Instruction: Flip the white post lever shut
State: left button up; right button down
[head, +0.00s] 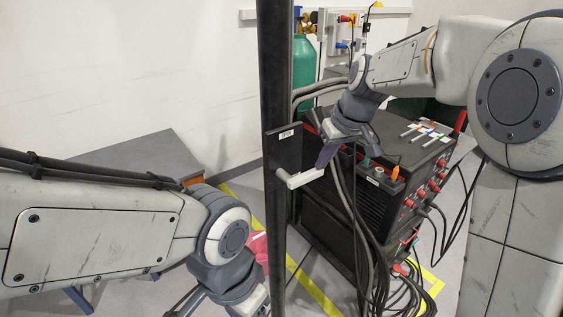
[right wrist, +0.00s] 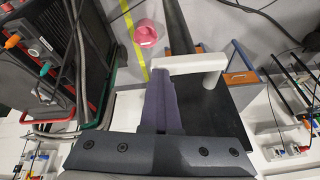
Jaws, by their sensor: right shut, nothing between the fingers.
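The white lever (head: 303,179) sits on a black plate (head: 284,153) fixed to the dark upright post (head: 275,70). Its arm sticks out sideways to the right from its pivot in the head view. A small white label is on the plate above it. My right gripper (head: 326,157) is shut and empty, its fingertips at the lever's free end. In the right wrist view the shut fingers (right wrist: 160,82) meet the lever bar (right wrist: 185,64) near its free end; I cannot tell whether they touch. My left gripper (head: 250,302) is at the bottom, partly cut off, fingertips hidden.
A black welding machine (head: 375,190) with red knobs and hanging cables stands behind the post. A green cylinder (head: 304,62) stands at the back wall. A grey table (head: 130,158) is at left.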

jog(key=shift+d+f, duration=0.2)
jog(key=shift+f, duration=0.25)
jog(key=w+d+r, duration=0.1)
jog(key=d+r, duration=0.7)
jog(key=r, duration=0.1)
jog(key=shift+w+d+r, duration=0.2)
jog(key=shift+w+d, duration=0.05)
jog(key=shift+w, duration=0.15)
jog(key=s+a+f+n+g+b, duration=0.15)
jog(key=s+a+f+b, duration=0.35)
jog(key=s+a+f, duration=1)
jog(key=s+f+g+h+b, duration=0.1)
jog(key=s+f, duration=0.4)
jog(key=s, duration=0.3)
jog(key=s+f+g+b, duration=0.1)
jog(key=s+f, duration=0.4)
jog(key=s, duration=0.4)
jog(key=shift+s+d+n+h+b, duration=0.3)
jog(key=shift+d+n+h, duration=0.1)
jog(key=shift+d+n, duration=0.05)
